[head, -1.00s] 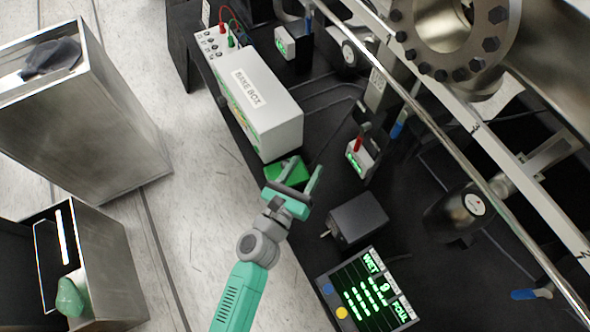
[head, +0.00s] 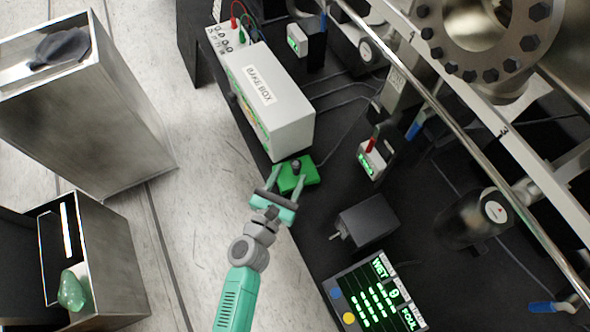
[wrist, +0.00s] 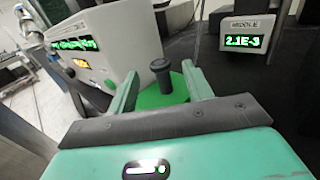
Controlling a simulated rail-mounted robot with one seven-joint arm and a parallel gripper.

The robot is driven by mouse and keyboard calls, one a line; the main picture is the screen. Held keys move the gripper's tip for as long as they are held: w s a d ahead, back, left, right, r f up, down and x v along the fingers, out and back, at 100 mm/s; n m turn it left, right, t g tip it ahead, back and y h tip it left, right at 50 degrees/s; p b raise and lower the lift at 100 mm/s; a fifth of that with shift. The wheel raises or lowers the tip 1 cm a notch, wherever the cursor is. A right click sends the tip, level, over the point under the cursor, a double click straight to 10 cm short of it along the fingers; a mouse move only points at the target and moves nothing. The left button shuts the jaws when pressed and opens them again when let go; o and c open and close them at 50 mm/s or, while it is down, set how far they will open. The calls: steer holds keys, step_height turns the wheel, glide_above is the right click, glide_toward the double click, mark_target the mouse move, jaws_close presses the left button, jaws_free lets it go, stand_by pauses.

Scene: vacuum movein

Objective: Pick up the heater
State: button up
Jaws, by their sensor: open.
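A small dark cylinder with a wider cap, which may be the heater (head: 296,165), stands upright on a green pad (head: 310,172) at the near end of the bake box. No label on it is readable. In the wrist view the dark cylinder (wrist: 161,76) shows between my fingers, above the green pad (wrist: 150,98). My gripper (head: 288,182) is open and empty, its two green fingers pointing at the cylinder from the table's edge side. In the wrist view my gripper (wrist: 160,80) has a finger on each side of it; I cannot tell if either touches.
The white bake box (head: 270,105) stands just beyond the pad. A dark grey box (head: 368,222) and a lit display panel (head: 375,295) lie nearer on the black table. A small meter (head: 371,160) stands to the right. Metal bins (head: 85,120) stand on the floor at left.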

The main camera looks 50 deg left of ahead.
mark_target(294, 169)
steer(key=x, duration=0.5)
steer(key=shift+f, duration=0.1)
jaws_close()
